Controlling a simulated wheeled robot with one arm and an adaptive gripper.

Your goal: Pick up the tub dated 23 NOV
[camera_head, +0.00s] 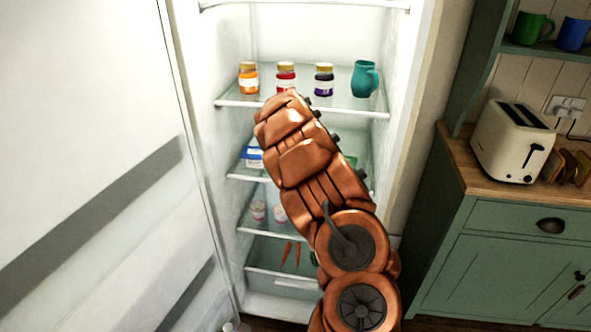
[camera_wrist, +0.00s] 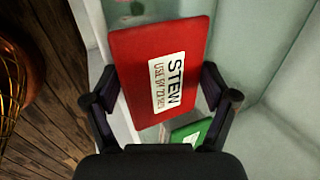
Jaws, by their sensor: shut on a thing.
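A tub with a red lid (camera_wrist: 135,55) is between the fingers of my gripper (camera_wrist: 158,84) in the wrist view. Its white label (camera_wrist: 168,80) reads STEW and a use-by line with 23; the month is too blurred to read surely. My gripper is shut on this tub. In the head view my arm hides the gripper and the red tub. A tub with a green lid (camera_wrist: 189,134) lies beyond and below the red one, its label partly covered. A blue and white tub (camera_head: 252,157) stands at the left of the second fridge shelf.
Jars (camera_head: 248,78) and a teal jug (camera_head: 365,79) stand on the top fridge shelf (camera_head: 230,103), close to my arm. Small pots (camera_head: 258,210) and carrots (camera_head: 286,255) are lower down. The open fridge door (camera_head: 95,170) is left, a green cabinet (camera_head: 510,250) right.

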